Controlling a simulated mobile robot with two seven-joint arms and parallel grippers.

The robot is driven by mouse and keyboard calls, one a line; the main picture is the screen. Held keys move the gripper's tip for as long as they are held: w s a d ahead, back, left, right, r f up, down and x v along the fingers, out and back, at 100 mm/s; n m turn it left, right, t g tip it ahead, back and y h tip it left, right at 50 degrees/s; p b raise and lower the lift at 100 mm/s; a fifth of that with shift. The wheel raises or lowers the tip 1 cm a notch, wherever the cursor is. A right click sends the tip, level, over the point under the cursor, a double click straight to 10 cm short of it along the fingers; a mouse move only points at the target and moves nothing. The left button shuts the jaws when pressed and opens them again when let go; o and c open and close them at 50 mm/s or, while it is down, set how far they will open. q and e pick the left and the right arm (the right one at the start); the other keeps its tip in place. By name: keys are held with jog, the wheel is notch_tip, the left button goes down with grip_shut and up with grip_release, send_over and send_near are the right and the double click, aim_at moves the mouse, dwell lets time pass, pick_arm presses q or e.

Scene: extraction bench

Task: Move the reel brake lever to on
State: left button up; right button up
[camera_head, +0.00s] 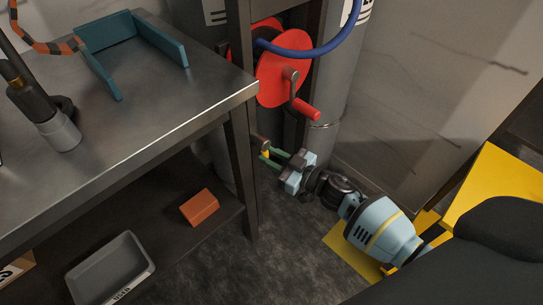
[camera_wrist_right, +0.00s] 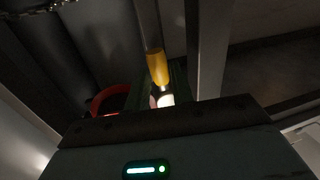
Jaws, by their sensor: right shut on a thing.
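The hose reel (camera_head: 280,85) is a red disc with a crank and red handle, mounted between dark posts beyond the bench. Below it, the reel brake lever (camera_head: 265,153) shows a small brown pivot end and a yellow grip. My right gripper (camera_head: 269,158) reaches in from the lower right, its green fingers shut around the yellow grip. In the right wrist view the lever's yellow grip (camera_wrist_right: 158,68) stands between the fingers, with a pale part below it. The fingers partly hide the lever, and I cannot read its setting. My left gripper is not in view.
The metal bench (camera_head: 170,90) fills the left, with its leg (camera_head: 243,170) close to my right gripper. An orange block (camera_head: 199,207) and a grey bin (camera_head: 110,270) are on the lower shelf. A blue hose (camera_head: 320,48) crosses the reel.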

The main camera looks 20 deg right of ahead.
pick_arm(q)
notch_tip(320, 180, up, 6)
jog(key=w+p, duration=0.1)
jog(key=p, duration=0.4)
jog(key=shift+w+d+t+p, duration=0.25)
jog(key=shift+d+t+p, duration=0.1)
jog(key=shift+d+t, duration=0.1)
pick_arm(e)
jog(key=shift+w+d+r+n+g+h, duration=0.15)
jog(key=shift+d+r+n+h, duration=0.25)
jog(key=shift+n, duration=1)
jog(key=shift+w+d+r+n+g+h, duration=0.15)
jog(key=shift+d+n, duration=0.35)
jog(key=shift+n, duration=0.9)
jog(key=shift+w+d+r+n+g+h, duration=0.15)
jog(key=shift+d+r+n+h, duration=0.25)
jog(key=shift+n, duration=1)
jog(key=o, duration=0.8)
jog(key=shift+d, duration=0.1)
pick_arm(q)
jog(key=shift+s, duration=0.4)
pick_arm(e)
jog(key=shift+o, duration=0.9)
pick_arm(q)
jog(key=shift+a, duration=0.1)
